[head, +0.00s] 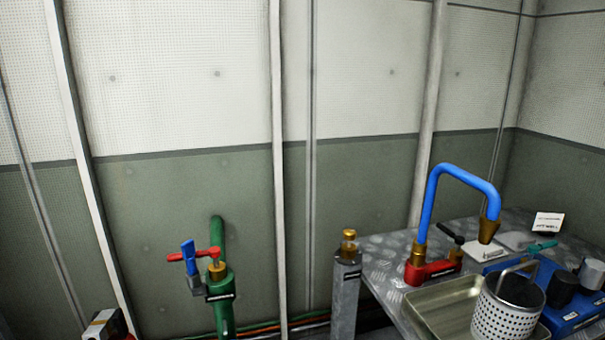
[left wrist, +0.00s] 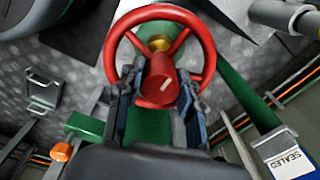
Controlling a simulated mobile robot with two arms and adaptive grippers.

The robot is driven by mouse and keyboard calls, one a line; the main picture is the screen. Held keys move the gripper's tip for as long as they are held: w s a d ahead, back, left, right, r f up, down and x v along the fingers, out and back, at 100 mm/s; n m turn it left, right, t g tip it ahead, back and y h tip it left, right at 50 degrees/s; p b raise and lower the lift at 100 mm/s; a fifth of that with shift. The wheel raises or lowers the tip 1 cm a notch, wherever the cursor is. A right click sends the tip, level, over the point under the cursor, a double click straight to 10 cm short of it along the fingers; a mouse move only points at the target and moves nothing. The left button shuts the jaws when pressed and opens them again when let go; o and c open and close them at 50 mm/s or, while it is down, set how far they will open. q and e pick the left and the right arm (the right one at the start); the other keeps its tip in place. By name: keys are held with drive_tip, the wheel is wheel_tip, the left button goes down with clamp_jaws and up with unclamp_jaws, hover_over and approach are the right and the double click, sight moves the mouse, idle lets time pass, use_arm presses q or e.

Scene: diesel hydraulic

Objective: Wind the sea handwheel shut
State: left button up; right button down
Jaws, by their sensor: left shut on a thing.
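In the left wrist view a red handwheel (left wrist: 203,50) with spokes and a brass hub (left wrist: 158,43) fills the upper middle. Green valve parts (left wrist: 150,128) show behind the fingers. The handwheel cannot be made out for sure in the head view. My right gripper is in neither view.
In the head view a green pipe (head: 222,290) carries a red lever (head: 205,255) and a blue handle (head: 188,256). A metal bench at right holds a blue bent pipe (head: 463,173), a perforated basket (head: 503,312) and a tray (head: 432,307). A "SEALED" tag (left wrist: 288,158) shows in the wrist view.

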use_arm(q)
drive_tip(key=shift+s+a+f, duration=0.1)
drive_tip(key=shift+s+f, duration=0.25)
drive_tip(key=shift+f, duration=0.05)
drive_tip(key=m, duration=1.9)
drive_tip(key=shift+m, duration=0.3)
drive_tip(key=o, duration=1)
drive_tip(key=shift+w+f, duration=0.1)
drive_tip(key=shift+w, duration=0.1)
drive_tip(key=shift+r, duration=0.2)
